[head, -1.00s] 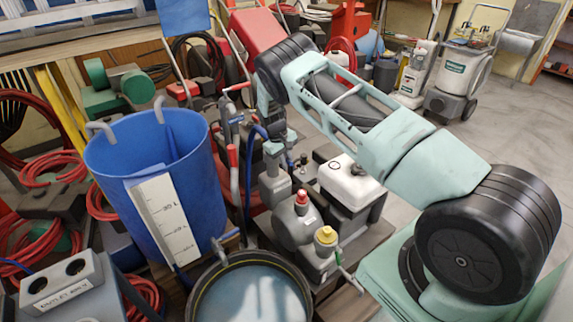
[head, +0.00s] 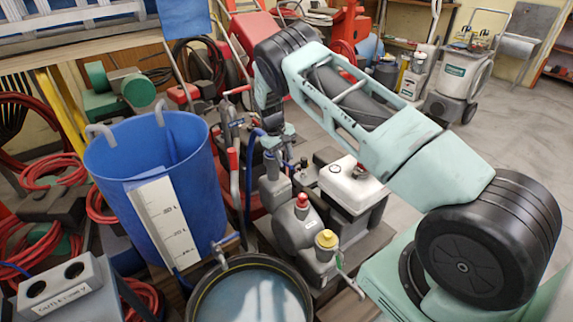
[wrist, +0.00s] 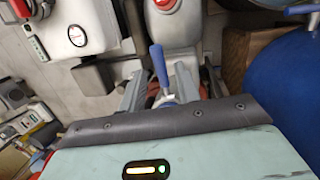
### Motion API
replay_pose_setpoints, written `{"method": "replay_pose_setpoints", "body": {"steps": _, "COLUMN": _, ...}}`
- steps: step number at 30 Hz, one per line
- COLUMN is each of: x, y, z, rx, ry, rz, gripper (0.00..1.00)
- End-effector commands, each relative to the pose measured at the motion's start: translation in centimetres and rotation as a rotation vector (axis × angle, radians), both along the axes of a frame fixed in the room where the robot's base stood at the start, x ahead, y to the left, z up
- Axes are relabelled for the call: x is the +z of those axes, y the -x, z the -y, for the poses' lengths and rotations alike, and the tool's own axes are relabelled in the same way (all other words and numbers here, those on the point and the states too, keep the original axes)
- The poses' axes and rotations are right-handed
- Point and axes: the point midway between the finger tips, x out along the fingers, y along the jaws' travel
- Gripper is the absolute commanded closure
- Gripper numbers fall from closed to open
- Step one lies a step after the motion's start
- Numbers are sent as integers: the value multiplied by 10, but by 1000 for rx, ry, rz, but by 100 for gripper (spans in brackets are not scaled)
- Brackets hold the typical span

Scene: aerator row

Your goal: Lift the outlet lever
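A lever with a blue handle (wrist: 158,65) stands up between the two grey fingers of my gripper (wrist: 157,88) in the wrist view. The fingers are apart, with a gap visible on each side of the handle. The lever's lower end is hidden behind the edge of my gripper's housing. I see no label on this lever, so I cannot confirm that it is the outlet lever. In the head view, my gripper (head: 278,143) is above the machinery right of the blue tank (head: 195,190); its fingers are too small to read there.
A grey pump with a red cap (head: 302,201) and a yellow cap (head: 327,238) stands close by, beside a white box (head: 355,187). A round basin (head: 205,292) is in front. Red-handled levers (head: 234,165) stand beside the tank.

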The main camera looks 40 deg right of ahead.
Motion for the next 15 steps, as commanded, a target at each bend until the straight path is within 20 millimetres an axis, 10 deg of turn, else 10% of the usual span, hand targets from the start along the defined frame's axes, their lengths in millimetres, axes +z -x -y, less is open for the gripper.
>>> {"method": "replay_pose_setpoints", "body": {"steps": 15, "x": 111, "y": -17, "z": -24, "rx": 2, "ry": 0, "rz": 3, "gripper": 67}}
